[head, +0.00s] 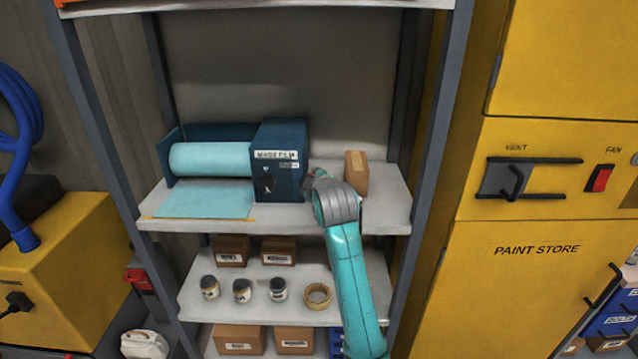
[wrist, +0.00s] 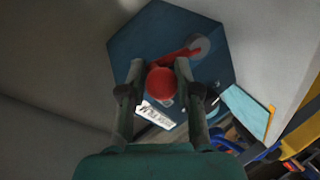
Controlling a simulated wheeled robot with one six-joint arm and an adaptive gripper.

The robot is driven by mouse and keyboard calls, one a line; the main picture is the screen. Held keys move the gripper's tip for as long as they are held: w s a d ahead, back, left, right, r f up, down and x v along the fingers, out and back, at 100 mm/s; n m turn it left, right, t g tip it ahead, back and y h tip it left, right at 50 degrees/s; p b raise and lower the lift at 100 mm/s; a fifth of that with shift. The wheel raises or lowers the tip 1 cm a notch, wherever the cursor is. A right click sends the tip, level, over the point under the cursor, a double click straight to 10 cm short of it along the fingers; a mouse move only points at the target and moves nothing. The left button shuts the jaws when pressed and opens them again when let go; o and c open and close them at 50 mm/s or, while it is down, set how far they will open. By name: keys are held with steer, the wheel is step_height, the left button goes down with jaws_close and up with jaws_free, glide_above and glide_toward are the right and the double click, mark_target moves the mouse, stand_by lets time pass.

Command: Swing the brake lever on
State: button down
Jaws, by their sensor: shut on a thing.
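The brake lever is red with a round red knob (wrist: 161,81); its arm runs up and right in the wrist view to a grey round pivot (wrist: 201,46) on the side of a dark blue box (wrist: 150,40). My gripper (wrist: 161,76) is shut on the knob, one finger on each side. In the head view the blue box (head: 280,160) stands at the right end of a light blue film roll (head: 210,160) on the shelf. My gripper reaches the box's right side there, and my arm hides most of the lever.
A small brown box (head: 356,172) stands on the shelf (head: 390,212) just right of my arm. Jars (head: 242,290) and cartons stand on the shelf below. Grey rack posts flank the shelf, and a yellow paint store cabinet (head: 545,250) stands to the right.

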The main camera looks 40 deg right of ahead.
steer(key=shift+w+a+f+n+g, duration=0.1)
steer(key=shift+w+a+n+g, duration=0.3)
steer(key=shift+a+n, duration=0.35)
steer(key=shift+f+n+h, duration=0.1)
steer(key=shift+n+h, duration=0.15)
steer(key=shift+h, duration=0.05)
steer(key=c, duration=0.9)
jaws_free()
steer(key=shift+o, duration=0.2)
steer(key=shift+r, duration=0.2)
steer(key=shift+s+r, duration=0.1)
steer(key=shift+s, duration=0.05)
steer(key=v, duration=1.1)
steer(key=shift+s+a, duration=0.2)
